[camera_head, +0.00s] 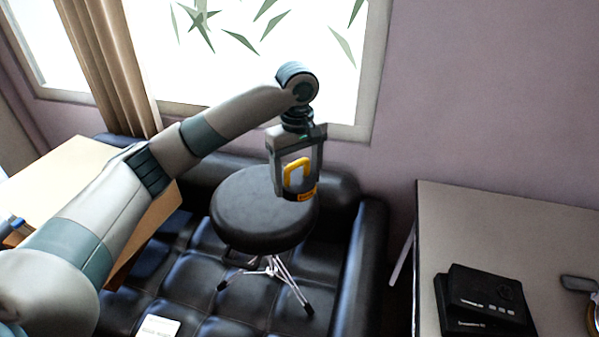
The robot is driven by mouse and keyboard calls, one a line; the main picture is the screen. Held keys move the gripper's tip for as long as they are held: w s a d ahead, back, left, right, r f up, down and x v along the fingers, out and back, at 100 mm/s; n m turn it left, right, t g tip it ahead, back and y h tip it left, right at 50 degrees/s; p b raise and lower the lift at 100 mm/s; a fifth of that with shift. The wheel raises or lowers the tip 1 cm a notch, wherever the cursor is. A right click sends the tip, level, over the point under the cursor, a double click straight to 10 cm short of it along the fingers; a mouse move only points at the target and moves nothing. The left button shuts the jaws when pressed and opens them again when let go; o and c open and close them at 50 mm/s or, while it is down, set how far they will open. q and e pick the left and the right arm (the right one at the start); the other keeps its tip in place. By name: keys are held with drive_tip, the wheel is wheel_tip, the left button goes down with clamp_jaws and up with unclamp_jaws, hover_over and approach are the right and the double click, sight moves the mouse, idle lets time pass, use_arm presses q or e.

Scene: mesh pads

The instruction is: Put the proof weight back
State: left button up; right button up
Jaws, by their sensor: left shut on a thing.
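My left gripper (294,190) points down above the round black stool, with its arm reaching in from the left. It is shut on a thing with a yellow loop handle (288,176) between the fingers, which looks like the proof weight. A dark and orange band shows at its lower end, near the fingertips. The fingers partly cover it. From this angle I cannot tell whether it touches the stool seat behind it. My right gripper is not in view.
At right, a grey table (490,225) holds stacked black devices (485,300) and a small dark item (578,283). A wooden table (60,172) is at left. The grey table's back is clear.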

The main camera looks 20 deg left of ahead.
use_arm(q)
drive_tip(key=s+f+m, duration=0.1)
drive_tip(key=s+m, duration=0.9)
drive_tip(key=s, duration=0.8)
drive_tip(key=shift+s+a+f, duration=0.15)
drive_tip(key=shift+s+f, duration=0.1)
drive_tip(key=shift+f, duration=0.15)
